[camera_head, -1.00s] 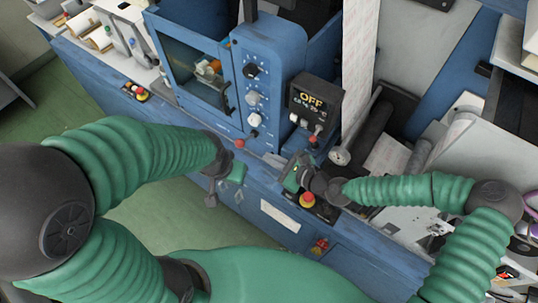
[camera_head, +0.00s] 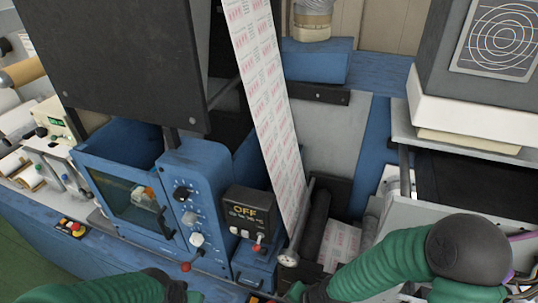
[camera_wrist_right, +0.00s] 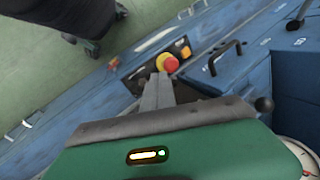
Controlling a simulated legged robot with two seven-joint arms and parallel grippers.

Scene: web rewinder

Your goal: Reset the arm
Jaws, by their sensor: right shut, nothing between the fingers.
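My right gripper shows in the right wrist view (camera_wrist_right: 158,90), its grey fingers together and empty. The fingertips point at a red emergency-stop button (camera_wrist_right: 167,62) on a dark panel. I cannot tell whether they touch it. In the head view my right arm runs along the lower right edge, and its gripper is cut off at the bottom. My left arm ends at the bottom edge, with only its dark wrist and a bit of green hand (camera_head: 178,290) showing. Its fingers are hidden. The blue rewinder (camera_head: 200,165) stands ahead, and its display box (camera_head: 243,212) reads OFF.
A printed paper web (camera_head: 265,100) runs down to a dark roller (camera_head: 312,220). A gauge (camera_head: 288,258) sits by the roller. A blue cabinet with a window (camera_head: 125,190) stands left. Another red button (camera_head: 75,228) sits on the left ledge. A black handle (camera_wrist_right: 225,55) is near the right gripper.

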